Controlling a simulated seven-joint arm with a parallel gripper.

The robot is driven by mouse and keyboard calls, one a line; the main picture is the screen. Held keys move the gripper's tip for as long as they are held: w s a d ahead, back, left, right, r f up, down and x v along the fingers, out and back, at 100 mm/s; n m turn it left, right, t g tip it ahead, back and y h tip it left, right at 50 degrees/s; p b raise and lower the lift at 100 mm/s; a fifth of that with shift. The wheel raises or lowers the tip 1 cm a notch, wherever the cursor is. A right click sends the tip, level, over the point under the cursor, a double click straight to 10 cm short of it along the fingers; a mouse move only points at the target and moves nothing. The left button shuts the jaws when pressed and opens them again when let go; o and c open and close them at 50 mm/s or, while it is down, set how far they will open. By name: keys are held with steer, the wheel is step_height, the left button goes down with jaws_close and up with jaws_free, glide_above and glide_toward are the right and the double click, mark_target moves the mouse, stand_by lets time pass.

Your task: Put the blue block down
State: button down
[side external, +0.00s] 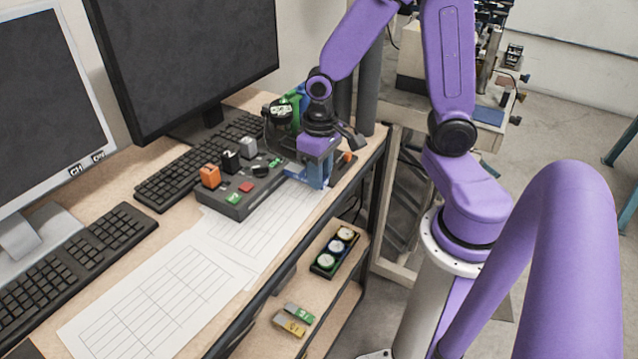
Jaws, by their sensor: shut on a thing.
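My gripper (318,184) is over the right part of the desk, pointing down at the right end of a dark control box (238,211). Blue shows at and between its fingers, and the blue block (319,170) appears to be held there. The block's outline is hard to tell from the fingers at this size. I cannot tell whether its underside touches the surface below.
Keyboards (80,258) and monitors (195,55) fill the left and back. Printed sheets (160,290) lie flat in front. A small orange piece (347,156) is right of my gripper, near the desk edge. A lower shelf holds a tray of round dials (335,250).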

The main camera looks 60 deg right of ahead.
steer(key=shift+w+f, duration=0.15)
steer(key=shift+f, duration=1.55)
steer(key=shift+f, duration=0.1)
steer(key=c, duration=0.8)
jaws_free()
steer(key=shift+c, duration=0.2)
